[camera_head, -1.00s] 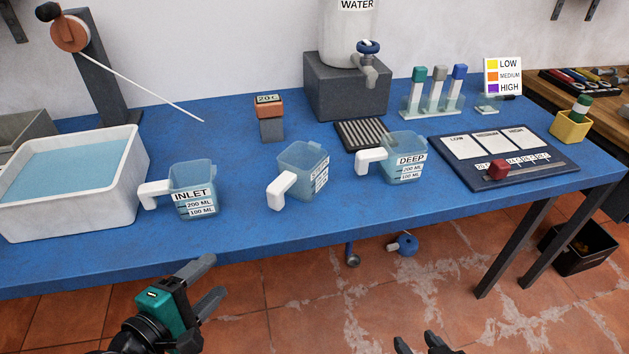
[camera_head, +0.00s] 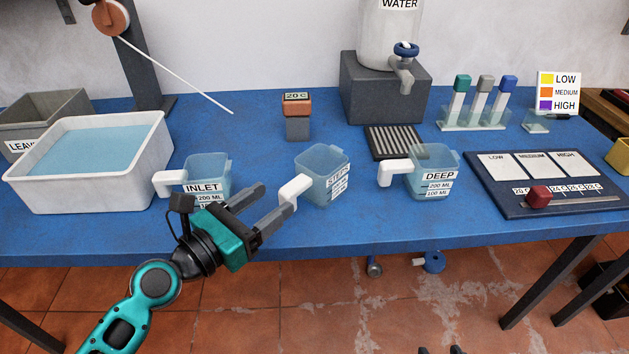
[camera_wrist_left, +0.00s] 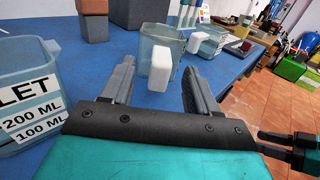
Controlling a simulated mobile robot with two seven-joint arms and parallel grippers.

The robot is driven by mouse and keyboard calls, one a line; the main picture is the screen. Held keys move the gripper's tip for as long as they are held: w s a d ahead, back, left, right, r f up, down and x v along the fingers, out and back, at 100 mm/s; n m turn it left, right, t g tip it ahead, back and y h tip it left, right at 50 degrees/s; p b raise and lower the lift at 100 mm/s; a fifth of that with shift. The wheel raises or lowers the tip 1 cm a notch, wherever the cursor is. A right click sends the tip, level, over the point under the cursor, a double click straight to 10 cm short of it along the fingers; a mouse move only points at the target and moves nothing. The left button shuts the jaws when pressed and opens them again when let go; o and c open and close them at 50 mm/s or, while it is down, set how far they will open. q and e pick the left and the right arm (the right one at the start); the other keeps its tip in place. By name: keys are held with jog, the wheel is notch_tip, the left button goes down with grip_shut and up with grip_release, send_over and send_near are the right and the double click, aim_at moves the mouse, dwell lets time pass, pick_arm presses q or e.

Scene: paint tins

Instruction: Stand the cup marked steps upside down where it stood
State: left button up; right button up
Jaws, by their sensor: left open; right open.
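The cup marked steps (camera_head: 325,170) is clear bluish plastic with a white handle toward the lower left. It stands upright on the blue table, between the inlet cup (camera_head: 208,172) and the deep cup (camera_head: 434,170). My left gripper (camera_head: 272,203) is open and empty, its fingers pointing at the steps cup's white handle from the left front. In the left wrist view the steps cup (camera_wrist_left: 158,45) and its handle lie ahead, just beyond the open fingers. Whether a finger touches the handle I cannot tell. My right gripper (camera_head: 440,351) barely shows at the bottom edge, apart from the cups.
A white basin of water (camera_head: 150,165) stands at left. Behind the cups are a 20 C block (camera_head: 297,128), a slatted drain mat (camera_head: 380,143) and a water tank on a grey stand (camera_head: 372,92). A dark chart board (camera_head: 490,195) lies at right.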

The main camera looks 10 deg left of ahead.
aim_at(282, 199)
pick_arm(q)
jog(key=shift+f+x, duration=0.2)
jog(key=shift+x, duration=0.9)
jog(key=shift+f+x, duration=0.2)
jog(key=shift+x, duration=0.9)
jog(key=shift+f+x, duration=0.2)
jog(key=shift+x, duration=0.85)
jog(key=shift+d, duration=0.1)
grip_shut()
